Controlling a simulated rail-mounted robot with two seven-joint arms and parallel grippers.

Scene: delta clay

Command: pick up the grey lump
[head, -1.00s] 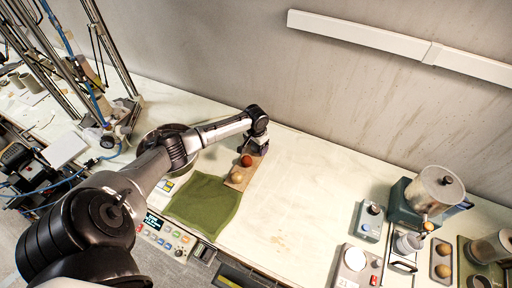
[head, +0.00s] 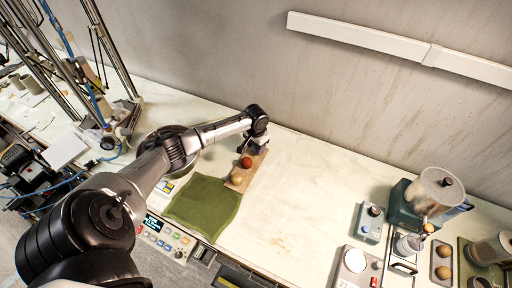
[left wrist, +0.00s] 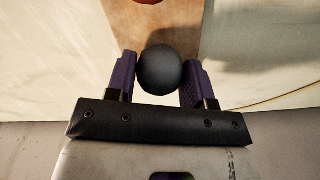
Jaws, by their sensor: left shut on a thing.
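The grey lump (left wrist: 159,68) is a dark, round ball in the left wrist view. It sits between the two purple fingers of my left gripper (left wrist: 159,82), which is shut on it. In the head view my left gripper (head: 254,147) is at the far end of the wooden board (head: 251,171) and hides the lump. A red-brown lump (head: 246,162) lies on the board just in front of the gripper, and a tan lump (head: 237,178) lies nearer. My right gripper is not in view.
A green cloth (head: 203,205) lies in front of the board, with a button panel (head: 163,237) at the table edge. A round metal pan is partly behind my left arm. The table right of the board is clear up to the devices (head: 370,220).

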